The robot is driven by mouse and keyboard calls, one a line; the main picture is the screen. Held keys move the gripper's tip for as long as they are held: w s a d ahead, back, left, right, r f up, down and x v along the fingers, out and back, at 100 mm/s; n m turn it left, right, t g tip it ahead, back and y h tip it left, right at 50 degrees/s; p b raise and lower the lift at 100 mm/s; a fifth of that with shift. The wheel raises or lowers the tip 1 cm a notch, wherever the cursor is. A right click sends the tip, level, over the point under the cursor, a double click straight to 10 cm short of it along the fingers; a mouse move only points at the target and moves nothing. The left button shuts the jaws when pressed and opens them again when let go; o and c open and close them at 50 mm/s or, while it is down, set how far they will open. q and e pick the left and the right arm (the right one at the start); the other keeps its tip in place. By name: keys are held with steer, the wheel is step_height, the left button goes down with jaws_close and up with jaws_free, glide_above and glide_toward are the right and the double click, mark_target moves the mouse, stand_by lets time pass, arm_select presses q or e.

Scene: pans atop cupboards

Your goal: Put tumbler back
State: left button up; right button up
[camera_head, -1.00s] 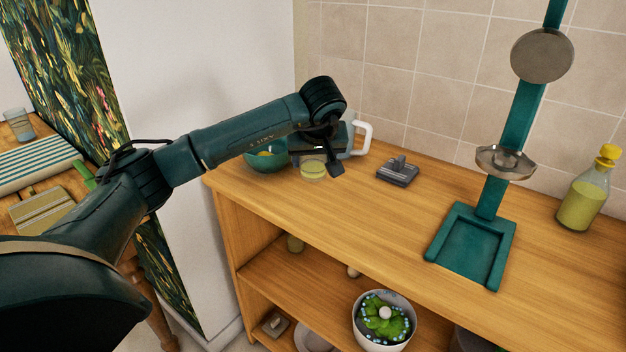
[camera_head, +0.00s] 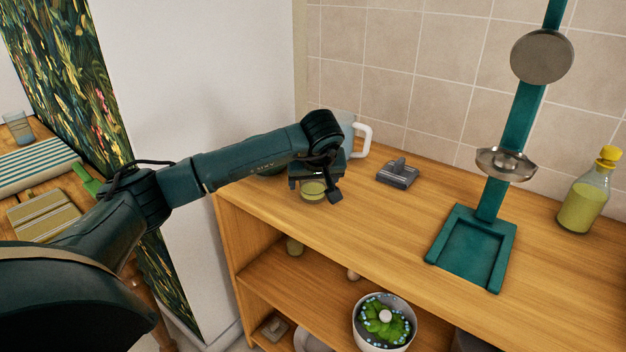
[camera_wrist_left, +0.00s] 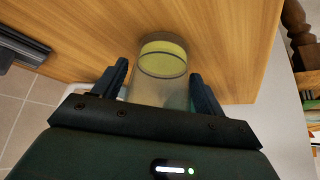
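The tumbler (camera_head: 313,190) is clear glass with yellow at its far end. It is near the left front part of the wooden cupboard top (camera_head: 350,215). My left gripper (camera_head: 318,188) is around it from above, seen from behind in the head view. My right gripper is not in view.
A grey block (camera_head: 397,173), teal stand (camera_head: 468,250) and yellow bottle (camera_head: 585,198) are further right. Another glass (camera_head: 18,128) stands on the left table. The cupboard top's middle is clear.

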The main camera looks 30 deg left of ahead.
arm_select(q)
steer(key=shift+o, duration=0.7)
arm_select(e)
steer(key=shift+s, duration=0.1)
arm_select(q)
steer(key=shift+r, duration=0.1)
steer(key=shift+r, duration=0.25)
steer(key=p+v, duration=0.1)
steer(key=v, duration=1)
steer(key=shift+s+r, duration=0.2)
steer(key=shift+r, duration=0.05)
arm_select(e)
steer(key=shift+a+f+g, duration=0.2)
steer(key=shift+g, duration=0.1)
arm_select(q)
steer(key=shift+d, duration=0.1)
